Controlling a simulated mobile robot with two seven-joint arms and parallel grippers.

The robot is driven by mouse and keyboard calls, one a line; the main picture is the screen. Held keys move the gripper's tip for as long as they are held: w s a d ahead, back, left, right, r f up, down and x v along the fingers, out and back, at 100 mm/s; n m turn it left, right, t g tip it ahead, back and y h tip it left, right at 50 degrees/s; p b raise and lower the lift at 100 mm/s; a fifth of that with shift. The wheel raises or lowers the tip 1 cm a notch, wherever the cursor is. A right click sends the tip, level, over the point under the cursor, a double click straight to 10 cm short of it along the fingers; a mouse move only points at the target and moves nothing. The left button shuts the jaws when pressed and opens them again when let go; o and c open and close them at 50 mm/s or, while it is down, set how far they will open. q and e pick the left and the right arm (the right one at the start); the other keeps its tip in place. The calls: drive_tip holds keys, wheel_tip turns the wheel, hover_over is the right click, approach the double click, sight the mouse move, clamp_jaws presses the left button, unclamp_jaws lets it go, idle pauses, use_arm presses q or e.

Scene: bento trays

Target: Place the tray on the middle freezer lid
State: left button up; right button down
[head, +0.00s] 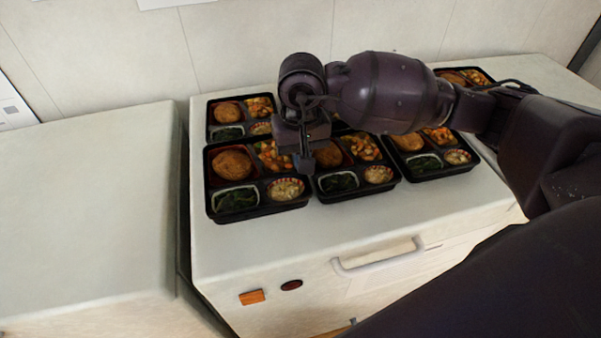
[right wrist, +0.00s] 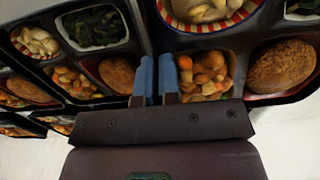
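Several black bento trays stand in two rows on a white freezer lid (head: 330,230). Each visible tray holds a brown patty, mixed vegetables, greens and a pale side in a striped cup. My right gripper (head: 306,160) reaches down at the seam between the front left tray (head: 258,214) and the front middle tray (head: 358,194). In the right wrist view its blue-tipped fingers (right wrist: 157,80) are close together at the adjoining tray rims. Whether they pinch a rim cannot be made out. My arm hides part of the back row. My left gripper is not in view.
Another white freezer lid (head: 85,200) on the left is bare, with a narrow dark gap between the two freezers. A tiled wall (head: 250,40) stands close behind. A handle (head: 378,257) juts from the freezer front.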

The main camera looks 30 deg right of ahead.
drive_tip(key=shift+f, duration=2.55)
drive_tip(key=shift+f, duration=0.2)
drive_tip(key=c, duration=1.7)
unclamp_jaws()
drive_tip(key=shift+o, duration=0.4)
drive_tip(key=shift+r, duration=0.2)
wheel_tip(320, 180, up, 12)
